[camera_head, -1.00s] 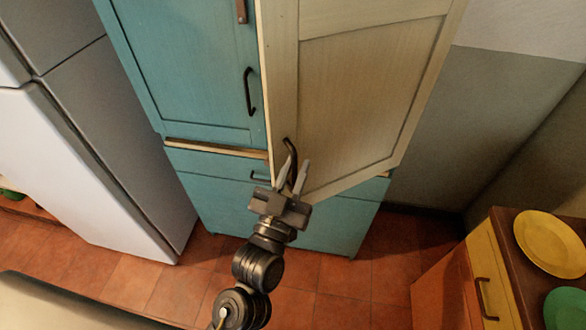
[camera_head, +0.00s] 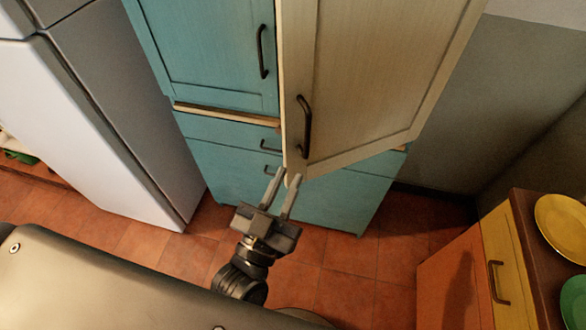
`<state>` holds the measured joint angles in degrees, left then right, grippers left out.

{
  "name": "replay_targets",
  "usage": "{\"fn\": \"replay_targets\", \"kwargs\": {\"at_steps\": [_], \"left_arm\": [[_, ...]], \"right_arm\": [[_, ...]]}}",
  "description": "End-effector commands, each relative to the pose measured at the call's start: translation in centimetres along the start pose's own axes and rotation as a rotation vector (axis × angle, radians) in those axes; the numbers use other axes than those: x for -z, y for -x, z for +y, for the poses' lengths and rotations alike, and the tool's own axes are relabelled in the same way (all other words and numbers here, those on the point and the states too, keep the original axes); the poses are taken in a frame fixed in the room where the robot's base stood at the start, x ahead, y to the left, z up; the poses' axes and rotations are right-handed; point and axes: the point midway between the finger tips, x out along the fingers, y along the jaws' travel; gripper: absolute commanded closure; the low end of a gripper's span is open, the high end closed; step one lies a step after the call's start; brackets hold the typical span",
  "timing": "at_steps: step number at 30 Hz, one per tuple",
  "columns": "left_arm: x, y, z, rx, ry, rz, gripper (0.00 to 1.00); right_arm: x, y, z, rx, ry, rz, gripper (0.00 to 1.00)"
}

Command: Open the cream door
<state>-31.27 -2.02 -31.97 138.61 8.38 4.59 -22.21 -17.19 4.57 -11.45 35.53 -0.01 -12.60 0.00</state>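The cream door (camera_head: 370,75) is the upper right door of a teal cabinet (camera_head: 205,50). It stands partly open, its left edge swung out from the cabinet front and its right side nearer the cabinet. Its dark curved handle (camera_head: 304,127) is near the lower left corner and nothing holds it. My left gripper (camera_head: 286,175) is just below that corner and below the handle. Its two fingers are apart with nothing seen between them. I cannot tell whether a fingertip touches the door's bottom edge. My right gripper is not in view.
A white fridge (camera_head: 75,120) stands at the left. An orange and yellow cabinet (camera_head: 465,270) with a yellow plate (camera_head: 563,228) and a green plate (camera_head: 574,300) stands at the right. Tiled floor (camera_head: 340,290) shows between. A grey wall (camera_head: 500,100) is beyond the door.

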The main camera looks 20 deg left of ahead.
Motion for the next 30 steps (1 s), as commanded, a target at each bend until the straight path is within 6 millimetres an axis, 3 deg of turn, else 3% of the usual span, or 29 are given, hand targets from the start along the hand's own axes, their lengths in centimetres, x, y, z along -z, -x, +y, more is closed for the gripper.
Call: {"fn": "replay_targets", "kwargs": {"at_steps": [8, 11, 13, 16, 19, 24, 27, 30], "left_arm": [[0.1, 0.2, 0.0, 0.0, 0.0, 0.0, 0.81], [-0.3, 0.2, 0.1, -0.007, 0.0, -0.003, 0.91], [-1.8, 0.2, 0.6, -0.037, 0.001, -0.021, 1.0], [-6.3, 0.2, 1.4, -0.123, 0.004, -0.08, 1.0], [-12.7, 0.4, 1.4, -0.215, 0.004, -0.175, 1.0], [-22.7, 0.8, -2.2, -0.296, -0.003, -0.353, 1.0], [-26.9, 0.4, -6.0, -0.309, 0.021, -0.435, 1.0], [-27.4, -0.9, -8.4, -0.314, 0.107, -0.454, 1.0]], "right_arm": [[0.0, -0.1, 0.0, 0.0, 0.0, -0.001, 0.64], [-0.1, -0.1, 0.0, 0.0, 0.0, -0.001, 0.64], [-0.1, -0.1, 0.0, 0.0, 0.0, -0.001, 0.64], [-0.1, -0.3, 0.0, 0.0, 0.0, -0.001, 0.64], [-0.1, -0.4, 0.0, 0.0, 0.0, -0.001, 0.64], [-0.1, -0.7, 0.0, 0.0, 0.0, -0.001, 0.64], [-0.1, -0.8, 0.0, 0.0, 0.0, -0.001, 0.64], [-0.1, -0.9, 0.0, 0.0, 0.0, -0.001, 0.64]]}}
